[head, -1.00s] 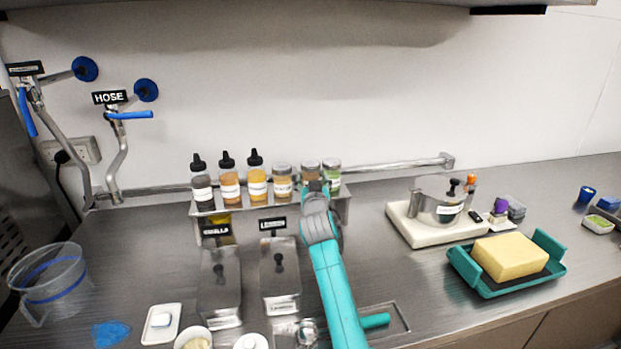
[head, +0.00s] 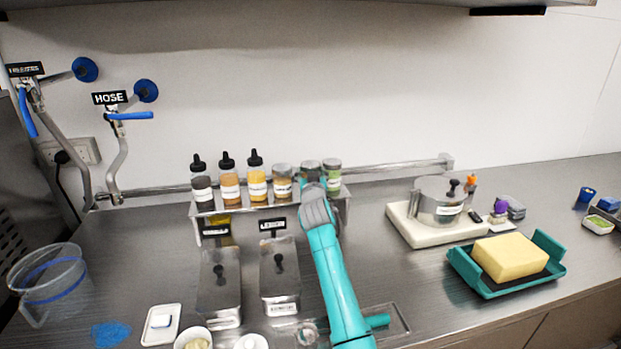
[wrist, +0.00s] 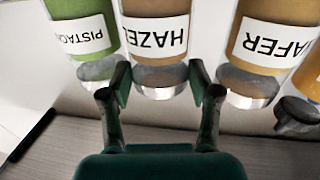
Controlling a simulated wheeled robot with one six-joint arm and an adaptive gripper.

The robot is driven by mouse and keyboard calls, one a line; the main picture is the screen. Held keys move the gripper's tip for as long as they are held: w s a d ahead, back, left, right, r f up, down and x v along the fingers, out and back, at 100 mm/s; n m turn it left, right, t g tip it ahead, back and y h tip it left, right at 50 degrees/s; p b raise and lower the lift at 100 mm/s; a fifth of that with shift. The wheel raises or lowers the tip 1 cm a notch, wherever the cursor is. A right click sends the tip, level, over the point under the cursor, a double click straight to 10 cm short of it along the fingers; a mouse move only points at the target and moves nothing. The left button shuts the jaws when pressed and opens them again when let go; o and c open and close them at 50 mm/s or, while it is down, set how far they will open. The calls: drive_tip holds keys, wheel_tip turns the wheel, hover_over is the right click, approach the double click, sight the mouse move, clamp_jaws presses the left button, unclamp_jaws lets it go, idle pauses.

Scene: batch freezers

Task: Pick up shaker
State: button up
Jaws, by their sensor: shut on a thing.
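Three shakers stand on the right part of the steel rack (head: 228,207). In the wrist view they appear upside down. The middle one, the brown HAZEL shaker (wrist: 156,45), is between the fingers of my gripper (wrist: 160,88), which is shut on it. The green PISTACHIO shaker (wrist: 84,35) is on one side and the tan WAFER shaker (wrist: 268,45) on the other. In the head view my arm hides most of the HAZEL shaker (head: 310,166) and the gripper's fingertips. I cannot tell whether its base has left the rack.
Three dark-capped squeeze bottles (head: 228,182) stand left of the shakers. Lidded steel bins (head: 219,290) are in front of the rack. A steel pot (head: 437,203) on a white base and a teal tray (head: 480,287) with a yellow block are to the right.

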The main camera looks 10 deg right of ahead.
wheel_tip(320, 180, up, 10)
idle(0.6)
drive_tip(key=o, duration=0.4)
drive_tip(key=c, duration=0.4)
